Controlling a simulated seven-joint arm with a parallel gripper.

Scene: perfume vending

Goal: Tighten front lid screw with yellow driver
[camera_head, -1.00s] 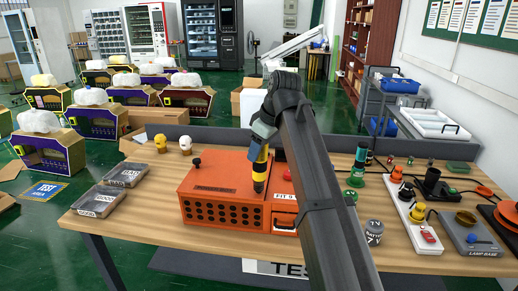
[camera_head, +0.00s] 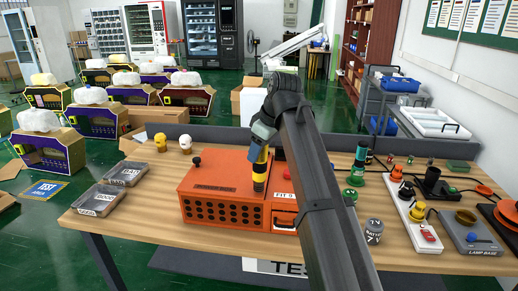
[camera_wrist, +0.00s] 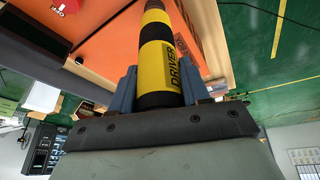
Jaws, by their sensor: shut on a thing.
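My gripper (camera_head: 262,138) is shut on the yellow and black driver (camera_head: 260,170). The driver points down, nearly upright, with its lower end at the front right part of the orange box's lid (camera_head: 222,178). The front lid screw is hidden under the driver, and I cannot tell whether the tip is seated on it. A dark knob-like screw (camera_head: 197,161) stands at the back left of the lid. In the wrist view the driver (camera_wrist: 160,60) sits between the blue fingers, with the orange lid (camera_wrist: 112,50) beyond it.
Two grey trays (camera_head: 98,200) lie at the table's left. A white and a yellow head-shaped piece stand behind the box.

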